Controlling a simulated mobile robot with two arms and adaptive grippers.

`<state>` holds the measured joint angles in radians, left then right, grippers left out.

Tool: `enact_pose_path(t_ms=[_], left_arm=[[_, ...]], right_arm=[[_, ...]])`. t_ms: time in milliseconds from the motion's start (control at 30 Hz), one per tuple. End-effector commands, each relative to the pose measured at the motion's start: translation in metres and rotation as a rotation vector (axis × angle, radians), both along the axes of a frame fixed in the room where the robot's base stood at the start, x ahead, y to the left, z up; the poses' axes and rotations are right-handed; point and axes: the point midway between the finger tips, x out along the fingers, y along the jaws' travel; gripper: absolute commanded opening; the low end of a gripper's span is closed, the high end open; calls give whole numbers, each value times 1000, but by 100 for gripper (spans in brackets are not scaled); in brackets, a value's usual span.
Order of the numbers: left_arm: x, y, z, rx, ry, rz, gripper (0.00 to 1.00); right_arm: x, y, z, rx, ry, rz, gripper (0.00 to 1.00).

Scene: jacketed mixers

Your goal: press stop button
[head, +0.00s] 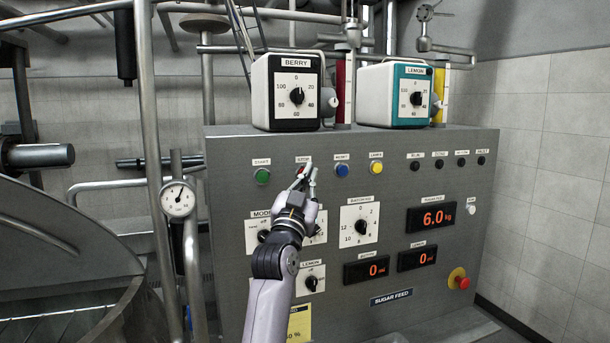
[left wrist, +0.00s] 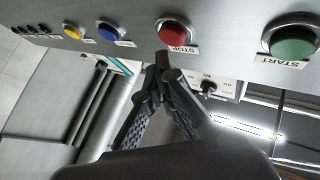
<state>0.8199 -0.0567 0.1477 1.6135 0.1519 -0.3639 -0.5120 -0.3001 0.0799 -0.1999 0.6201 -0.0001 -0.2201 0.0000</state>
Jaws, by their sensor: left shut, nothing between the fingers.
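The red stop button (left wrist: 173,33) sits in a metal ring on the grey panel, with its STOP label beside it. In the head view, only a bit of the stop button (head: 300,169) shows behind my fingertips. My left gripper (head: 307,174) reaches up to the panel there, its fingers together and empty. In the left wrist view, the tips of my left gripper (left wrist: 163,62) are close to the STOP label, beside the red button. I cannot tell whether they touch it. My right gripper is not in view.
The green start button (head: 262,176) is left of the stop button; blue (head: 342,170) and yellow (head: 376,168) buttons are to its right. Knobs and displays lie below. A red emergency knob (head: 459,279) is at lower right. A pipe with a gauge (head: 178,199) stands at left.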

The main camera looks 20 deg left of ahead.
Motion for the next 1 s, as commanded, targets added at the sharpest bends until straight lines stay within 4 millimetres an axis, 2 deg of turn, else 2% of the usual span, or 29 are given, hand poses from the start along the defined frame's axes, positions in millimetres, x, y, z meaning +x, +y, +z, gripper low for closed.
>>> enact_pose_path(t_ms=[433, 1000], left_arm=[[-31, -29, 1, -1, 0, -2, 0], [-34, -31, 0, -1, 0, 0, 0]], right_arm=[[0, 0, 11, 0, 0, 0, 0], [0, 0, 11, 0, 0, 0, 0]])
